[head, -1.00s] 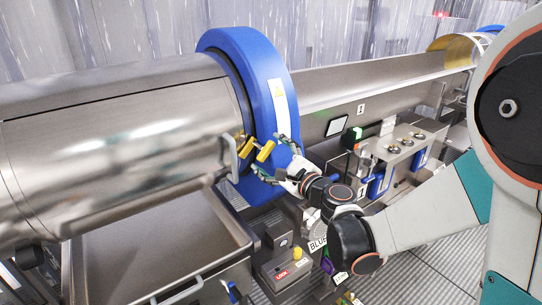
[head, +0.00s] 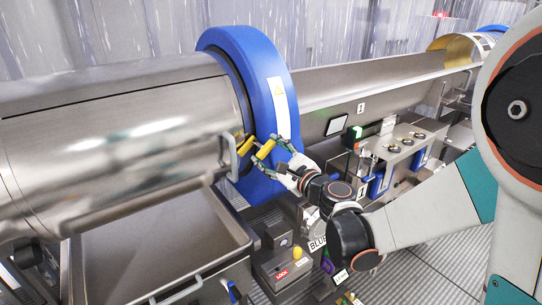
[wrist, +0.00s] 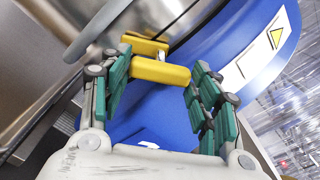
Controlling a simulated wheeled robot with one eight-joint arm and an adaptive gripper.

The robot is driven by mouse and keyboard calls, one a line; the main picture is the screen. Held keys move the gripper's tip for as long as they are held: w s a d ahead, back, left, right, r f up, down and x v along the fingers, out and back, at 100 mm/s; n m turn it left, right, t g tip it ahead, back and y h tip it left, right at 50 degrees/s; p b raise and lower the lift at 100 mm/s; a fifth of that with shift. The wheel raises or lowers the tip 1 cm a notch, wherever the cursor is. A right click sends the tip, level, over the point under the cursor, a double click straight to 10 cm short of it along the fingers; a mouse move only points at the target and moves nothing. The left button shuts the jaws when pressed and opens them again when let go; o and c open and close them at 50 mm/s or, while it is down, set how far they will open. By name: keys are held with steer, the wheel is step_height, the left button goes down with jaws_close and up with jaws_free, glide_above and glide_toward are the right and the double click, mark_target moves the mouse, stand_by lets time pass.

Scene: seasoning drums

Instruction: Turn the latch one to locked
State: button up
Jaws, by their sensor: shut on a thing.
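The yellow latch handle (head: 266,150) is at the edge of the blue ring (head: 277,80) on the steel drum (head: 110,130). A second yellow piece (head: 243,145) is just left of it. In the wrist view the latch handle (wrist: 160,72) lies crosswise between the green-padded fingers, with the other yellow piece (wrist: 146,45) behind it. My gripper (head: 267,152) is around the handle and shut on it; in the wrist view the fingers of my gripper (wrist: 160,66) stand on either side of it.
A bent metal handle (head: 231,158) sticks out of the drum left of the latch. A steel tray (head: 247,238) lies below. A control box with a yellow button (head: 297,252) and a red LOCK label stands below my gripper. A bench with blue parts (head: 378,185) is at right.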

steer(key=o, duration=1)
steer(key=shift+o, duration=0.2)
steer(key=v, duration=1.2)
